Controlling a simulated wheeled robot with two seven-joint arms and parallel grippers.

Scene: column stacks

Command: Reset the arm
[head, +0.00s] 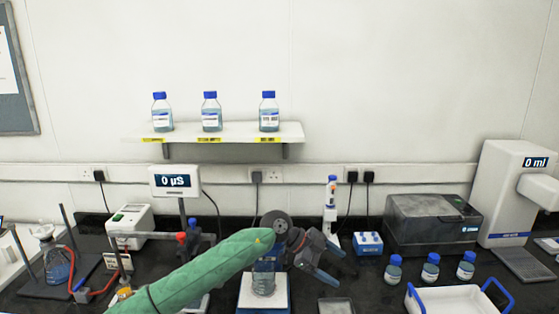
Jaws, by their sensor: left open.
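My left arm (195,277), in a green sleeve, reaches in from the lower left over the dark bench. Its left gripper (337,266) is open, with its fingers pointing right and no object visible between them. It hangs to the right of a glass beaker (263,284) with liquid, which stands on a white and blue platform (245,301). The arm and wrist hide part of the beaker's upper end and the bench behind. My right gripper is not in view.
A white tray with blue handles (455,299) and several small blue-capped bottles (430,270) stand at right. A dark box-shaped device (433,225) is behind them. A shelf (235,131) holds three bottles. A stand with a flask (58,266) is at left.

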